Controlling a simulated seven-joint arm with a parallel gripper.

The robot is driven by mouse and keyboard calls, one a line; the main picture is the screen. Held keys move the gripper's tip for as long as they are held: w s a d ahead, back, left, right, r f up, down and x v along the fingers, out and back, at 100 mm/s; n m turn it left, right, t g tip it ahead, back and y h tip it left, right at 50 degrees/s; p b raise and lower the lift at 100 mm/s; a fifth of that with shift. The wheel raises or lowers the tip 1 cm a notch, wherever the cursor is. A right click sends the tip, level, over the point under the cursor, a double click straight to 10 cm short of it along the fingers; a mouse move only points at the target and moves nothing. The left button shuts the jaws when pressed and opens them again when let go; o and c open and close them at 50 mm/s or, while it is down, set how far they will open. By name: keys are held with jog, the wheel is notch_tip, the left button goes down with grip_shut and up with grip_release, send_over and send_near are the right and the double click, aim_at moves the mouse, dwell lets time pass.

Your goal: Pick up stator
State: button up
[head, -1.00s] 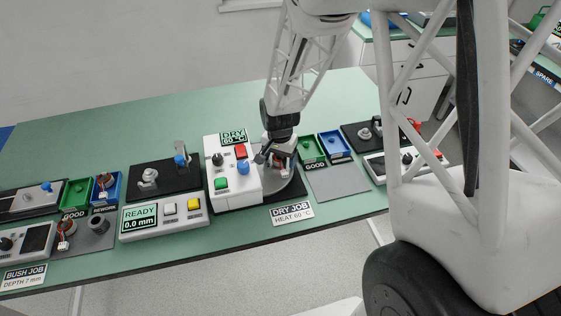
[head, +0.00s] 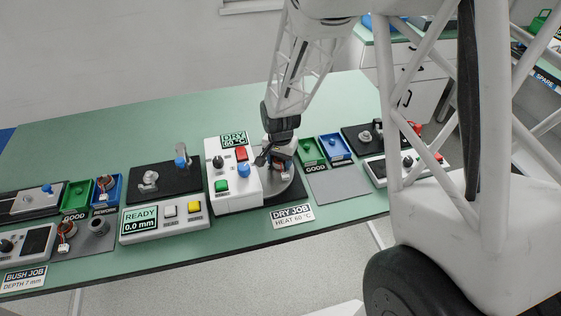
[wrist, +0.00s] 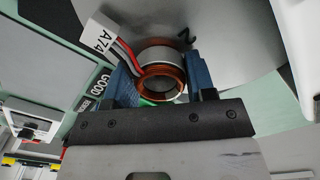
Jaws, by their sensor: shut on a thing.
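The stator (wrist: 162,84) is a short metal ring with a copper-coloured winding. Red, black and white wires and a white tag reading A74 hang off its left side in the wrist view. My gripper (wrist: 165,78) has its blue fingers on both sides of the stator and is shut on it. A round grey metal plate (wrist: 230,25) lies beyond the stator. In the head view my gripper (head: 281,160) is over this plate (head: 291,188), beside the white dry unit, and mostly hides the stator. I cannot tell whether the stator still touches the plate.
The white dry unit (head: 223,185) with coloured buttons stands close left of my gripper. A green tray (head: 311,152) and a blue tray (head: 336,147) are to the right, behind a clear grey mat (head: 338,184). The DRY JOB card (head: 292,215) lies in front.

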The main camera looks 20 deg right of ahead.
jog(key=shift+r, duration=0.1)
jog(key=shift+r, duration=0.85)
jog(key=shift+s+r, duration=0.2)
jog(key=shift+r, duration=0.65)
jog(key=s, duration=0.5)
jog(key=s+r, duration=0.1)
jog(key=s, duration=0.9)
jog(key=shift+s+d+r, duration=0.1)
jog(key=shift+s+r, duration=0.05)
jog(key=shift+s, duration=0.1)
jog(key=w+d, duration=0.3)
jog(key=w, duration=0.4)
jog(key=w+d, duration=0.4)
jog(key=w, duration=0.4)
jog(key=w+d+r, duration=0.1)
jog(key=w+d, duration=0.3)
jog(key=w, duration=0.4)
jog(key=shift+d, duration=0.15)
